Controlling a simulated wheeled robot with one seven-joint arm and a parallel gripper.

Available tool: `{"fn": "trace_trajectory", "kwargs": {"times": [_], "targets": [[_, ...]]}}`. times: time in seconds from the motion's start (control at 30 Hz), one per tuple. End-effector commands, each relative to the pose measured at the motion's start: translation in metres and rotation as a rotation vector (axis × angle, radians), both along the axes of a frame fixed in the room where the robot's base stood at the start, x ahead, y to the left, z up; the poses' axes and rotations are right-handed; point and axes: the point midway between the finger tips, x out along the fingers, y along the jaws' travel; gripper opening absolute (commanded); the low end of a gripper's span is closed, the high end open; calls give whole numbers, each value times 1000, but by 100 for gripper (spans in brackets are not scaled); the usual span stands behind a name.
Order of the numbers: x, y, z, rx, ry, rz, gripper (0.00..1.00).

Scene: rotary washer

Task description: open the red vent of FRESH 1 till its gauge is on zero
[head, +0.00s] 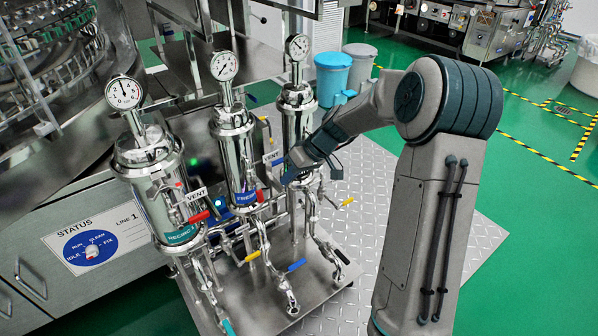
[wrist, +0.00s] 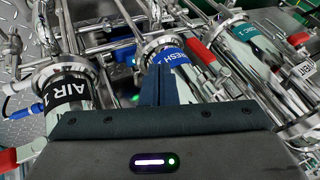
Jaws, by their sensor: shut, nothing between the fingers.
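FRESH 1 is the middle steel housing (head: 232,135) with a blue label; in the wrist view its blue label (wrist: 180,58) is partly covered by my fingers. Its round gauge (head: 224,66) stands on top; the needle is too small to read surely. A white VENT tag (head: 273,157) hangs beside it. A red handle (wrist: 201,51) lies just right of the FRESH 1 label in the wrist view. My gripper (head: 288,172) is right of the FRESH 1 housing, in front of the right housing. Its fingers (wrist: 162,84) are shut and empty, apart from the red handle.
RECIRC 1 (head: 150,185) stands left with its own red handle (head: 198,220) and VENT tag. AIR 1 (wrist: 68,88) stands on the other side, with a red handle (wrist: 8,160) low left in the wrist view. Pipes and yellow and blue levers crowd below.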

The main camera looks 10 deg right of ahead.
Motion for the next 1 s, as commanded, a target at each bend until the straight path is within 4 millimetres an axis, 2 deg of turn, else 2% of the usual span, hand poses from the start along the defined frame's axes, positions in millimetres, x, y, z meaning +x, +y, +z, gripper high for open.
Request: {"fn": "trace_trajectory", "kwargs": {"times": [0.03, 0.1, 0.33, 0.8, 1.0], "targets": [[2, 7, -14, 1, 0, 3, 0], [4, 14, -24, 1, 2, 3, 0], [-9, 42, -21, 0, -2, 0, 0], [-12, 49, -20, 1, 0, -1, 0], [-17, 60, -24, 1, 0, 1, 0]]}}
